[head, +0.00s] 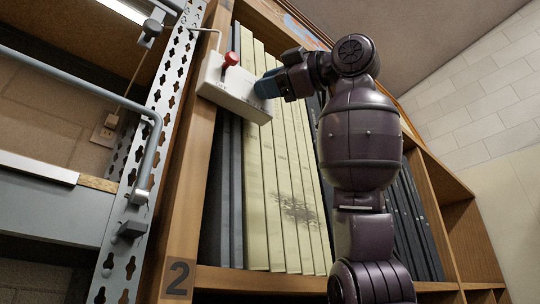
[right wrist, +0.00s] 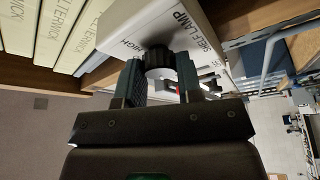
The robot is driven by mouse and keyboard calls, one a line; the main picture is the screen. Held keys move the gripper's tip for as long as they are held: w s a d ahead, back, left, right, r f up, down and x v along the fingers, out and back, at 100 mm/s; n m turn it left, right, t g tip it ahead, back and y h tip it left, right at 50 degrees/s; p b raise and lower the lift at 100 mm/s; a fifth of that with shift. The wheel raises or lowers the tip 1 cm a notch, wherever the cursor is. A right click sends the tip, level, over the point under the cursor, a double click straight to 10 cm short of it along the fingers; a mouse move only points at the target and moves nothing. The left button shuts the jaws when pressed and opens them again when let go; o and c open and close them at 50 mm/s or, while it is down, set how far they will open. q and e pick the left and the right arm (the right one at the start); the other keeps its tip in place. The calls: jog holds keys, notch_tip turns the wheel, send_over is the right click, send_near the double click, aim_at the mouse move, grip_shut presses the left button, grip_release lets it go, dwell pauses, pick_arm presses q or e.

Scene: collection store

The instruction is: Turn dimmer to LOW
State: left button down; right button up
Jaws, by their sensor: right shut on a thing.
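The shelf lamp control is a white box (head: 238,94) fixed on the wooden upright at the shelf's left end. A red-knobbed lever (head: 231,60) stands on its upper part. In the right wrist view the box (right wrist: 196,25) reads "SHELF LAMP", with "HIGH" beside a round black dimmer knob (right wrist: 158,57). My right gripper (head: 266,85) is at the box's right side. In the wrist view its fingers (right wrist: 159,76) are on both sides of the knob and shut on it. The knob is hidden in the head view, and I cannot read its setting. My left gripper is not in view.
Tall cream volumes (head: 270,180) and dark volumes (head: 413,225) fill the shelf behind my right arm. A perforated metal post (head: 150,130) with a grey bent rail (head: 152,150) stands left of the upright, which bears a "2".

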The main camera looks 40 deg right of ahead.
jog(key=o, duration=0.9)
jog(key=shift+s, duration=0.1)
jog(key=b+v, duration=0.3)
jog(key=v, duration=0.7)
jog(key=shift+s+d, duration=0.2)
jog(key=shift+s, duration=0.15)
